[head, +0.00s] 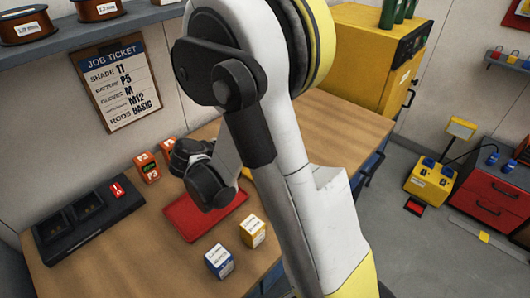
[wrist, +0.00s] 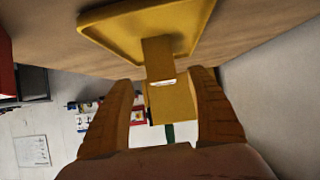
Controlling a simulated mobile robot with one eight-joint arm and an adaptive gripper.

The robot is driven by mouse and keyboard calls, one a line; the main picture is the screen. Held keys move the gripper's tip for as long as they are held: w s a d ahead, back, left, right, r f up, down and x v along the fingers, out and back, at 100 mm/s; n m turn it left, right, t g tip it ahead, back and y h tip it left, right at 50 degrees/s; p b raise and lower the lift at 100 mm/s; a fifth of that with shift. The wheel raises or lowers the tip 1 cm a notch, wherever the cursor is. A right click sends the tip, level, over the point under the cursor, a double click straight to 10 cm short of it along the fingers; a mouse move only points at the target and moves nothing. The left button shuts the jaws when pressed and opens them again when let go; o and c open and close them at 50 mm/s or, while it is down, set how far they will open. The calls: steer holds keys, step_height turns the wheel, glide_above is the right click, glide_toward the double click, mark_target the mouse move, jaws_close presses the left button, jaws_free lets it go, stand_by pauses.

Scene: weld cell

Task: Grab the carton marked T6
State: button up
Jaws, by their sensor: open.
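In the wrist view my gripper (wrist: 164,79) is open, with one finger on each side of a yellow block-like thing (wrist: 172,103). This thing has a pale strip across it and stands against a yellow tray-like plate (wrist: 125,22); contact with the fingers cannot be told. No T6 mark is readable on it. In the head view two orange cartons (head: 147,167) appear to read P5. A blue and white carton (head: 219,261) and a yellow and white carton (head: 252,231) stand near the front; their marks are too small to read. My arm hides the fingers there.
A red tray (head: 190,217) lies on the wooden bench (head: 150,264). A black charger-like unit (head: 88,222) stands at the left. A job ticket (head: 120,83) hangs on the wall. A yellow cabinet (head: 362,55) stands at the far end. Floor at the right is partly clear.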

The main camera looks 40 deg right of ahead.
steer(key=b+x, duration=0.2)
steer(key=x, duration=0.3)
steer(key=shift+w+d, duration=0.1)
steer(key=c, duration=1.3)
